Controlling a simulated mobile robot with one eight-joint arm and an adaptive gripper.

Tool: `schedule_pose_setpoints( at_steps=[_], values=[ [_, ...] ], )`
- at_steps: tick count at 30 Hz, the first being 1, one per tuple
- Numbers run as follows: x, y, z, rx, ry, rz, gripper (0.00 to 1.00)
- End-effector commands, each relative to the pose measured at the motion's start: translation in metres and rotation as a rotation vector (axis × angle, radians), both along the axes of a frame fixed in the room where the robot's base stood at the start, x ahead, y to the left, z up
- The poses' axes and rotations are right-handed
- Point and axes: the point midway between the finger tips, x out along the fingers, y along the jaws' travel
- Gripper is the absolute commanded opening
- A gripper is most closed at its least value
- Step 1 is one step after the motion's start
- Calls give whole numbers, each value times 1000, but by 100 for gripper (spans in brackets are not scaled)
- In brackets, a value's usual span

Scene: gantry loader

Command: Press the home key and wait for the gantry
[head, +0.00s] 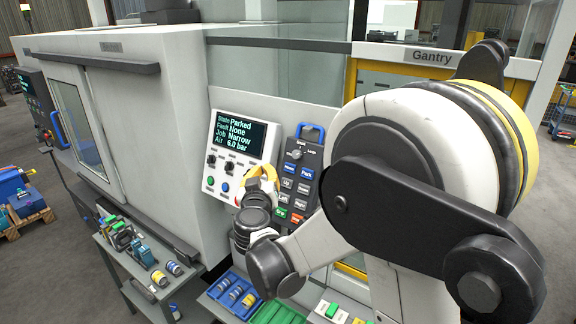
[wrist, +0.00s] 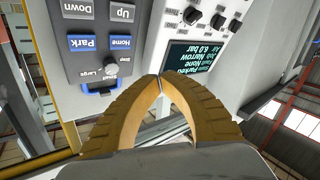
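The blue Home key (head: 290,168) is on the dark key panel (head: 313,156), left of the blue Park key (head: 307,173). In the wrist view the picture is upside down, and the Home key (wrist: 120,42) shows left of my fingertips, clear of them. My gripper (head: 262,171) has yellow fingers; in the wrist view its tips (wrist: 159,76) meet with nothing between them. In the head view it is in front of the console, left of the key panel. The display (head: 240,132) reads State Parked, Fault None, Job Narrow, Air 6.0 bar. The gantry sign (head: 431,57) shows behind my arm.
Knobs and round buttons sit below the display. A step knob (head: 297,154) is above the Home key, and Up, Down, Left and Right keys are below. A side bench (head: 128,262) with tooling and a blue tray (head: 232,296) stand lower left. My arm hides much of the right side.

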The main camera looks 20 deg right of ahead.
Motion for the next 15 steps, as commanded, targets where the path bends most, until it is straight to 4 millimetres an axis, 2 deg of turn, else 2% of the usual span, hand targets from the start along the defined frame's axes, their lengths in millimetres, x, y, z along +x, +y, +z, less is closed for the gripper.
schedule_pose_setpoints(
  at_steps=[8, 15],
  values=[
    [4, -7, -3, 0, 1, -3, 0],
    [21, -30, -14, 0, 1, -3, 0]
  ],
)
